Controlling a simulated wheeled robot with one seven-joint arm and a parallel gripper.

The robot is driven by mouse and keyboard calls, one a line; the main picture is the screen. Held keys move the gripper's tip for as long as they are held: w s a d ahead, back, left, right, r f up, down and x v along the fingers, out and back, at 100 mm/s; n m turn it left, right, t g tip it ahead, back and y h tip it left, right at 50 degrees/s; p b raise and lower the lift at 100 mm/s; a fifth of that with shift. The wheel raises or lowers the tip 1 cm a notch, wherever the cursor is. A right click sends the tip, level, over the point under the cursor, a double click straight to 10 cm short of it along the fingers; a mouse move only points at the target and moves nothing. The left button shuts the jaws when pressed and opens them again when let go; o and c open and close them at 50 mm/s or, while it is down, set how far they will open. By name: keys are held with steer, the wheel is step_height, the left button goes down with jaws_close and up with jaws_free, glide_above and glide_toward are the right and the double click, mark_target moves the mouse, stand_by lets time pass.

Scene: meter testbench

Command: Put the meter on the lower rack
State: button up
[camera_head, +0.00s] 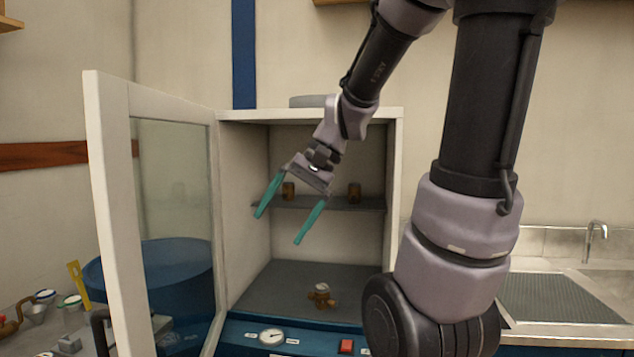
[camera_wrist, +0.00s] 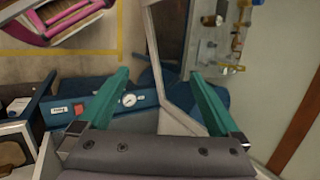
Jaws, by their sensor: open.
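A small brass meter-like item with a pale top (camera_head: 321,296) sits on the cabinet floor, the lower level (camera_head: 270,291), near its front. A grey upper shelf (camera_head: 322,203) crosses the cabinet above it and bears two small brass pieces (camera_head: 288,191) (camera_head: 354,192). My gripper (camera_head: 279,228) is open, with its teal fingers apart and nothing between them. It is at about shelf height in front of the cabinet, above and left of the brass item. The gripper also shows open in the wrist view (camera_wrist: 160,74); the brass item cannot be made out there.
The cabinet's glazed door (camera_head: 112,215) stands open at the left. The blue front panel (camera_head: 240,332) carries a round gauge (camera_head: 272,337) and a red button (camera_head: 346,346). A blue drum (camera_head: 118,275) is behind the door. Several brass parts lie on the bench in the wrist view (camera_wrist: 236,42). A sink (camera_head: 610,280) is at right.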

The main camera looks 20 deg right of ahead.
steer(key=s+d+r+n+t+h, duration=0.2)
steer(key=s+d+r+t+h, duration=0.1)
steer(key=r, duration=0.4)
steer(key=d+t+h, duration=0.1)
steer(key=d+t, duration=0.1)
steer(key=shift+d+t, duration=0.3)
steer(key=shift+t, duration=0.1)
steer(key=shift+s, duration=0.1)
